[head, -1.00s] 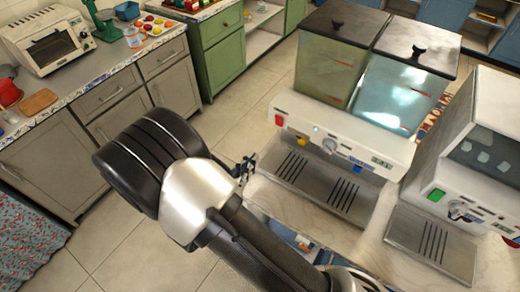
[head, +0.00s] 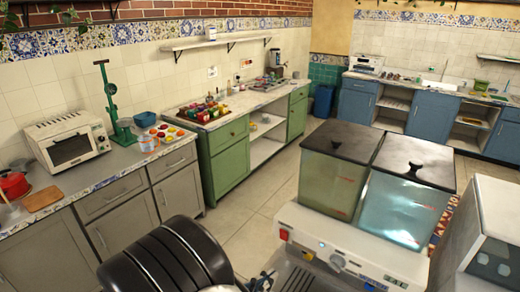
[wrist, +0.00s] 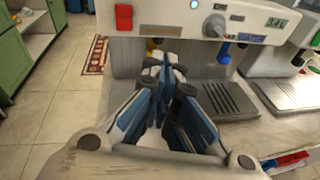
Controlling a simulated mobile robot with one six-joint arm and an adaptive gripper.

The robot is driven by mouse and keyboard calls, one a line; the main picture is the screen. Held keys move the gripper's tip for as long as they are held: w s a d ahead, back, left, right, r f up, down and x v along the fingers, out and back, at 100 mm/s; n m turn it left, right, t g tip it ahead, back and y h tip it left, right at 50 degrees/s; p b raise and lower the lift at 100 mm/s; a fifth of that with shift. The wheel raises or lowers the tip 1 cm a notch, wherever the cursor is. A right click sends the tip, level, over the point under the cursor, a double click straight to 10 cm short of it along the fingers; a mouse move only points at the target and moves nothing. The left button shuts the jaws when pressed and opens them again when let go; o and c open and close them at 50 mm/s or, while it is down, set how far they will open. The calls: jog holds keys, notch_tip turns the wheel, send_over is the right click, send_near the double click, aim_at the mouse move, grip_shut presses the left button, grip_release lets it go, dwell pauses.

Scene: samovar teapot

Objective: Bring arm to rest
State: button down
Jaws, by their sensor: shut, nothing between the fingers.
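My gripper (wrist: 166,75) shows in the middle of the wrist view, with its blue and dark fingers drawn together at the tips and nothing between them. It is in front of the white dispenser machine (wrist: 190,18), near the drip trays; I cannot tell the exact gap. In the head view, my arm's black and silver joint fills the bottom left of centre. Only a small dark part of my gripper (head: 262,282) shows at the bottom edge, left of the dispenser (head: 350,255). The rest of my arm is below the frame.
Two lidded tanks (head: 335,170) stand on the dispenser. A second white machine (head: 490,225) is at the right. A grey counter (head: 120,162) with a toaster oven (head: 68,143) runs along the left, beside a green cabinet (head: 225,155). Tiled floor (head: 270,185) lies open between.

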jog(key=s+d+r+m+g+y, duration=0.1)
jog(key=s+d+r+m+g, duration=0.4)
jog(key=d+m, duration=0.2)
jog(key=s+d+r+m+g, duration=0.4)
jog(key=d+m+g, duration=0.15)
jog(key=d, duration=0.25)
jog(key=s+a+r+m+t+y+b, duration=0.1)
jog(key=s+r+m+t+y, duration=0.3)
jog(key=s+m+y, duration=0.6)
notch_tip(320, 180, up, 3)
jog(key=a+m, duration=0.1)
jog(key=m, duration=0.2)
jog(key=shift+b, duration=0.35)
